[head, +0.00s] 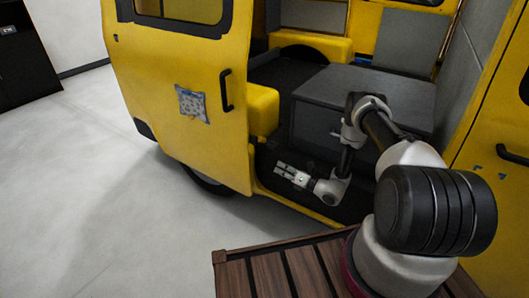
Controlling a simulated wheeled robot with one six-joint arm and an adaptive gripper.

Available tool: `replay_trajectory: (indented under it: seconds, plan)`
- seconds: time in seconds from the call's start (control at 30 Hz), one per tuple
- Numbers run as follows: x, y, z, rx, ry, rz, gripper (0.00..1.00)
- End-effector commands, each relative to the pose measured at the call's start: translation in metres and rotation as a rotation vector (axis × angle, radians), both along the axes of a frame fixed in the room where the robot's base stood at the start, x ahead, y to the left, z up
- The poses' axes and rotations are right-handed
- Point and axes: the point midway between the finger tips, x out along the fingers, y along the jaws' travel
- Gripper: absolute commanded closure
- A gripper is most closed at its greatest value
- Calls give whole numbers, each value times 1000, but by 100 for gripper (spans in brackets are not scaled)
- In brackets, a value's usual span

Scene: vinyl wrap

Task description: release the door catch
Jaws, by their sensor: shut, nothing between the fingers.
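The yellow door (185,104) of a van stands at the left of the door opening, with a black handle (226,90) near its right edge. A patterned sticker or wrap patch (192,104) is on its panel. I cannot make out a separate door catch. My gripper (281,170) is shut and empty. It is in front of the lower door opening, right of the door's lower right edge and apart from the handle.
Inside the van are a large grey box (362,99) and a yellow seat base or wheel housing (262,108). A yellow panel (492,190) with a black handle (512,155) is at right. A black cabinet (24,62) stands far left. The grey floor (90,200) at left is clear.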

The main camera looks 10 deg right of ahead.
Motion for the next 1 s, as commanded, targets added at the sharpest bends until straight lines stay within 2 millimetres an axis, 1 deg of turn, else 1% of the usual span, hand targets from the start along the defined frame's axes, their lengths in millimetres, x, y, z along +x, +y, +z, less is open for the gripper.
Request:
replay_trajectory:
  seconds: [0.13, 0.27, 0.63, 0.7, 0.8, 1.0]
  plan:
    - [4, 5, 0, -2, -1, 2, 100]
    - [17, 18, 1, -1, -2, 5, 100]
    - [73, 71, 4, -2, -3, 4, 100]
    - [82, 65, 15, -2, -4, 0, 100]
    - [89, 60, 24, -1, -3, 0, 100]
    - [95, 57, 33, -3, 0, 1, 100]
